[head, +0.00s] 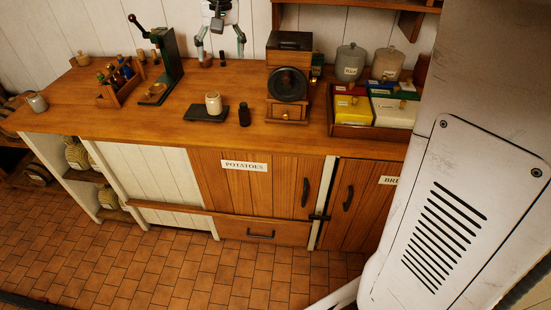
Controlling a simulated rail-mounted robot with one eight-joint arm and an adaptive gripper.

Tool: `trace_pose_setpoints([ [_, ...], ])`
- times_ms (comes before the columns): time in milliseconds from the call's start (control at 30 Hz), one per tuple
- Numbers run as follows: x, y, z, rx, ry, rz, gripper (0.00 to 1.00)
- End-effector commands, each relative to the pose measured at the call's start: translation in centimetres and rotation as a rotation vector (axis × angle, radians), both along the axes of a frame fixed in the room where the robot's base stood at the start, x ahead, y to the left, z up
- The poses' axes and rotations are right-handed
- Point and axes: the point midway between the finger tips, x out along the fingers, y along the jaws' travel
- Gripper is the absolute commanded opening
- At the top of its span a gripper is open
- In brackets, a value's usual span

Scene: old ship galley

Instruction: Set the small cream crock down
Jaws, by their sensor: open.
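A small cream crock (213,103) stands upright on a dark flat slab (193,115) on the wooden counter. My gripper (221,50) shows at the top of the head view, fingers pointing down and spread apart. It is open and empty. In the picture it is above and behind the crock, with a visible gap between them. The exact height of its fingertips over the counter is hard to tell.
A small dark bottle (244,115) stands right of the slab. A green press (166,62) and a bottle caddy (120,84) stand left.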

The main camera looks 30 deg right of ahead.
Motion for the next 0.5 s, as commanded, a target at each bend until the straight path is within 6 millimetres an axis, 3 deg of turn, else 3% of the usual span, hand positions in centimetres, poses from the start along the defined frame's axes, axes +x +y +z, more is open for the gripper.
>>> trace_pose_setpoints([
  [33,-1.9,0.0,0.2,-0.003,-0.014,0.009,0.67],
  [267,-9.4,0.2,0.1,-0.019,-0.087,0.052,0.67],
  [500,-17.1,0.3,-1.8,-0.038,-0.163,0.095,0.67],
])
